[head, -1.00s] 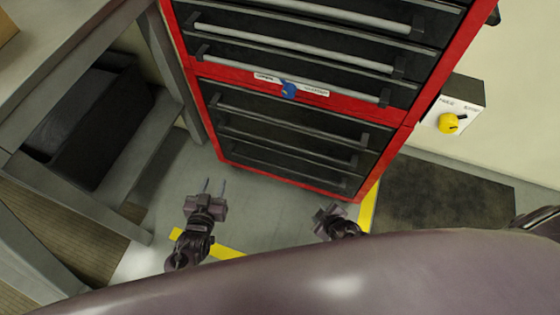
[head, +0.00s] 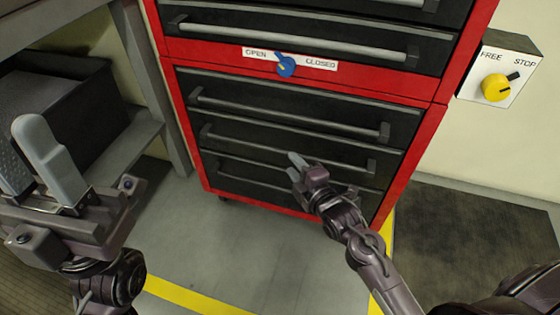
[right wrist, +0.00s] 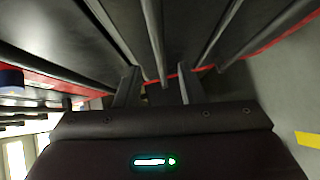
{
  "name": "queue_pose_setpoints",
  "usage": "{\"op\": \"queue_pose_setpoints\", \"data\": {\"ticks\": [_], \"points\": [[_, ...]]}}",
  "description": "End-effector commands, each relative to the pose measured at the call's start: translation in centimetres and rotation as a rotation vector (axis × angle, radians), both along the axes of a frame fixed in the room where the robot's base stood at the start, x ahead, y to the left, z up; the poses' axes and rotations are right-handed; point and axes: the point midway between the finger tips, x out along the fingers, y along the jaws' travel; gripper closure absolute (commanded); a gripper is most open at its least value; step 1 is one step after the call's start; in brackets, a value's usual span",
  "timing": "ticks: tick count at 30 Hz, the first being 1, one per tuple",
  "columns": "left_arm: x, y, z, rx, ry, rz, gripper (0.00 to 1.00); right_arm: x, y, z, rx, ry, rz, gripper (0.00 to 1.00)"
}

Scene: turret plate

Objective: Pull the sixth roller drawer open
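The red cabinet (head: 178,118) has black drawers with long grey bar handles, and all the drawers in view look shut. The lower section shows an upper handle (head: 280,117), a middle handle (head: 250,143) and a bottom handle (head: 245,172). I cannot tell which drawer is the sixth. My right gripper (head: 297,165) is open in front of the lower drawers. In the right wrist view its fingers (right wrist: 158,86) are apart, with a handle bar (right wrist: 155,38) running between and beyond them; contact is unclear. My left gripper (head: 24,140) is open and empty at the left.
A blue knob (head: 286,67) between OPEN and CLOSED labels points toward OPEN. A yellow knob (head: 495,88) on a white box at the right points toward STOP. A grey bench with a dark bin (head: 60,115) stands left. The floor before the cabinet is clear.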

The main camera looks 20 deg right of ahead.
Motion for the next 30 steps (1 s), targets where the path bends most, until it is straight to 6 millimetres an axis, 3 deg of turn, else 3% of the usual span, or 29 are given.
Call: {"op": "queue_pose_setpoints", "data": {"ticks": [13,25,30], "points": [[0.0,-0.1,-1.1,0.003,-0.031,0.002,0.64,6.3,1.2,-0.9,0.001,-0.002,-0.001,0.64],[0.0,-0.1,-1.1,0.004,-0.035,0.002,0.64,7.3,1.5,-1.0,0.002,0.001,-0.001,0.64],[0.0,-0.1,-1.1,0.004,-0.035,0.002,0.64,7.3,1.5,-1.0,0.002,0.001,-0.001,0.84]]}}
